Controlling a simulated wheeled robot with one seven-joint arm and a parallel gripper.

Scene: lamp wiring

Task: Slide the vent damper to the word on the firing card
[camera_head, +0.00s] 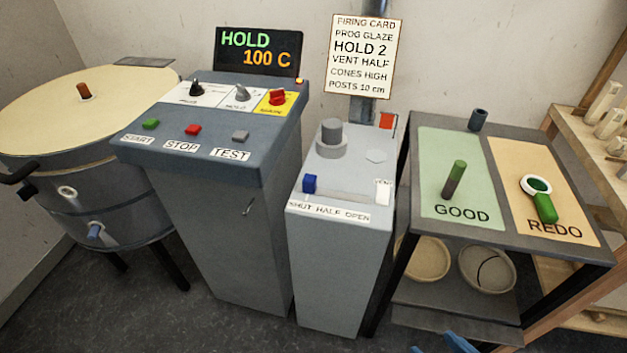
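The firing card (363,56) hangs on the wall and reads FIRING CARD, PROG GLAZE, HOLD 2, VENT HALF, CONES HIGH, POSTS 10 cm. The vent damper has a blue knob (309,183) on the grey vent box (335,265). The knob sits at the left end of its slot, above the word SHUT on the label strip (329,212), which reads SHUT HALF OPEN from left to right. Blue parts at the bottom edge look like the tip of my gripper (440,347), cut off by the frame and well apart from the knob. Its opening is not clear.
A grey cylinder (331,138) rises behind the slot, and a small white tag (383,191) stands by its right end. The control console (225,135) is close on the left. The table (480,235) with GOOD and REDO mats is close on the right.

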